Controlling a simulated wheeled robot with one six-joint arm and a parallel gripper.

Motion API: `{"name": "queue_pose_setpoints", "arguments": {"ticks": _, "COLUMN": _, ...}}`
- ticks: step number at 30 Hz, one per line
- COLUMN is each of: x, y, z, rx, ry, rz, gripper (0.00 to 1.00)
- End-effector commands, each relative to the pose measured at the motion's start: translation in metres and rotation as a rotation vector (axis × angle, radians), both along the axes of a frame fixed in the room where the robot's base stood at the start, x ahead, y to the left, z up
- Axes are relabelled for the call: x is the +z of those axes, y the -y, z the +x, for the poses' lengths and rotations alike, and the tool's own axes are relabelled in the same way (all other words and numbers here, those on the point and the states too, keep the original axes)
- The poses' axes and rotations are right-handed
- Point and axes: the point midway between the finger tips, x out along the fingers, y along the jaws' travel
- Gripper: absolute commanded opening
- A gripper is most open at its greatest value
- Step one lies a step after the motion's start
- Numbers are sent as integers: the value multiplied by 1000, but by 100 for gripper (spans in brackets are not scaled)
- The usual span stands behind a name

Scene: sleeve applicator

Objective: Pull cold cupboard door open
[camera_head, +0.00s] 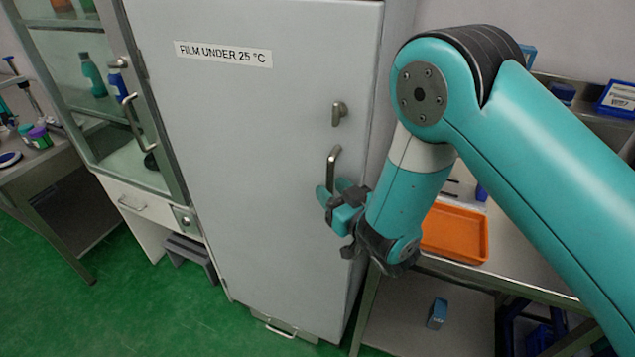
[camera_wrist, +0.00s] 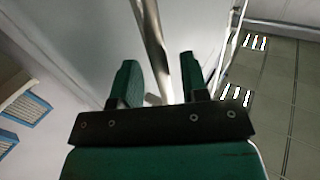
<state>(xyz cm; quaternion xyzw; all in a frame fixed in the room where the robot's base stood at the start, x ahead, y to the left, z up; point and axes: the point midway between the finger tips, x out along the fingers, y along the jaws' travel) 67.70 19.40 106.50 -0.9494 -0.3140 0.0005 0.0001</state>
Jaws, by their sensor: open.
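The cold cupboard door (camera_head: 255,150) is a tall grey panel labelled "FILM UNDER 25 °C", and it looks closed. Its vertical metal handle (camera_head: 333,165) is near the right edge, below a small latch knob (camera_head: 339,112). My gripper (camera_head: 334,195) is at the lower part of the handle, with its fingers apart. In the wrist view the handle bar (camera_wrist: 156,45) runs between the two teal fingers (camera_wrist: 160,80), with gaps at both sides. Whether a finger touches the bar I cannot tell. The lower end of the handle is partly hidden by my gripper.
A glass-fronted cabinet (camera_head: 133,107) stands directly left of the cupboard. A grey step stool (camera_head: 190,256) is on the floor at its foot. A bench with an orange tray (camera_head: 455,234) is at the right. Green floor (camera_head: 150,310) is free in front.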

Motion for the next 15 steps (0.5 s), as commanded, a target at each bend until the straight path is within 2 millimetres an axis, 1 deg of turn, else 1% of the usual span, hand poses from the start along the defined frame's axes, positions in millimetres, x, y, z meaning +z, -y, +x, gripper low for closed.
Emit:
{"name": "queue_pose_setpoints", "arguments": {"ticks": 4, "x": 0, "y": -2, "z": 4, "rx": -5, "ry": 1, "rz": 1, "gripper": 41}}
{"name": "queue_pose_setpoints", "arguments": {"ticks": 13, "x": 0, "y": -6, "z": 4, "rx": -2, "ry": 0, "rz": 0, "gripper": 41}}
{"name": "queue_pose_setpoints", "arguments": {"ticks": 14, "x": 0, "y": -6, "z": 4, "rx": -2, "ry": 0, "rz": 0, "gripper": 34}}
{"name": "queue_pose_setpoints", "arguments": {"ticks": 15, "x": 0, "y": -6, "z": 4, "rx": -2, "ry": 0, "rz": 0, "gripper": 25}}
